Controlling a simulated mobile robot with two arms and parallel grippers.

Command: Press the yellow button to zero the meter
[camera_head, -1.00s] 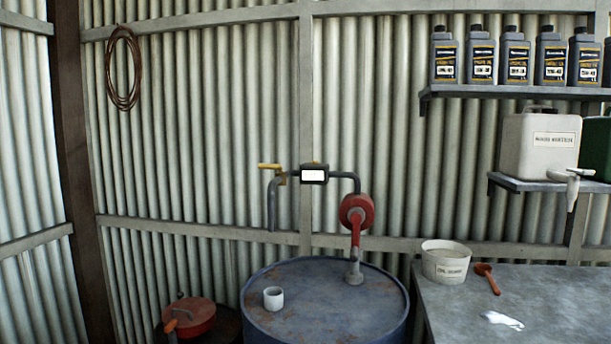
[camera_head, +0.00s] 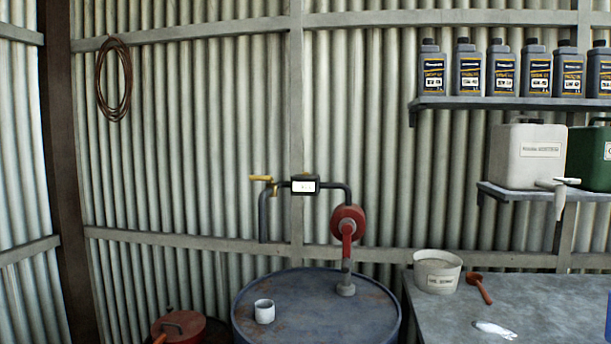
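The meter (camera_head: 305,184) is a small dark box with a lit white display, set in the dark pipe above the blue drum (camera_head: 318,318). Its digits are too small to read. A tiny yellow spot, likely the yellow button (camera_head: 304,174), shows on top of the meter. A yellow lever (camera_head: 261,178) sits left of the meter, above the downturned spout. A red round pump body (camera_head: 348,223) joins the pipe to the drum top. Neither of my grippers is in view.
A white cup (camera_head: 264,311) stands on the drum. A grey bench (camera_head: 545,300) to the right bears a tub (camera_head: 437,272) and a red scoop (camera_head: 480,288). A red-lidded can (camera_head: 178,325) stands low left. Shelves with bottles and jugs (camera_head: 527,155) hang at right.

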